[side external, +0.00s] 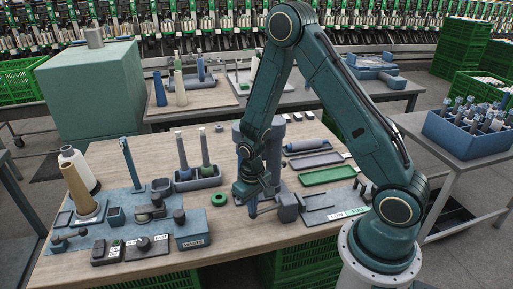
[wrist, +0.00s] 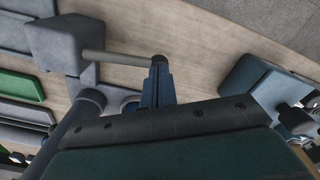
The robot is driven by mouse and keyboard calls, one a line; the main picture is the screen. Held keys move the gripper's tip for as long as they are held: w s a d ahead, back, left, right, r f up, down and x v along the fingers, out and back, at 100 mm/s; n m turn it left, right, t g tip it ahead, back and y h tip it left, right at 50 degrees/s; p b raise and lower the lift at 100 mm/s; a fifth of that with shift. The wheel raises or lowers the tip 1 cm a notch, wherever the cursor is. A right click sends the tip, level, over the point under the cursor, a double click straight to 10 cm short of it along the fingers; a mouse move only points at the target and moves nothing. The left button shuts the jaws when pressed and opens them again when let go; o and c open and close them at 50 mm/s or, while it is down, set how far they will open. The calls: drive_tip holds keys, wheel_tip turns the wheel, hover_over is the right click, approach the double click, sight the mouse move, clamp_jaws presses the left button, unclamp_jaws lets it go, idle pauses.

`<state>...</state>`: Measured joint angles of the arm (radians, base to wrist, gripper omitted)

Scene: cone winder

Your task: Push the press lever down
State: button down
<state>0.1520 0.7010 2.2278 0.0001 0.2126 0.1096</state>
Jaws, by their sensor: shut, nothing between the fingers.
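The press lever is a grey rod (wrist: 112,57) running out from a blue-grey block (wrist: 58,42) to a dark round end (wrist: 158,61) in the wrist view. In the side external view, the block (side external: 287,207) stands near the table's front, and the rod (side external: 266,210) points left from it, looking about level. My gripper (side external: 252,211) points down at the rod's free end. In the wrist view, my gripper's blue fingers (wrist: 158,88) are shut and empty, beside the dark end. I cannot tell whether they touch it.
A green ring (side external: 219,199) and the WASTE box (side external: 193,231) lie left of my gripper. A rack with two tall spindles (side external: 197,179) stands behind left. A flat grey fixture (side external: 325,205) and a green tray (side external: 328,175) lie to the right. Bare wood shows at the table's front.

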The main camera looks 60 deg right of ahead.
drive_tip(key=shift+r, duration=0.15)
wheel_tip(320, 180, up, 9)
idle(1.8)
idle(0.3)
drive_tip(key=s+a+r+n+t, duration=0.1)
drive_tip(key=s+r, duration=0.1)
drive_tip(key=r, duration=0.5)
drive_tip(key=s+a+r+t, duration=0.1)
drive_tip(key=s+a+r, duration=0.15)
drive_tip(key=r, duration=0.45)
drive_tip(key=s+a+r+n+t, duration=0.2)
drive_tip(key=s+r+t, duration=0.1)
drive_tip(key=s+r, duration=0.6)
drive_tip(key=shift+s+t, duration=0.3)
drive_tip(key=shift+s, duration=1.5)
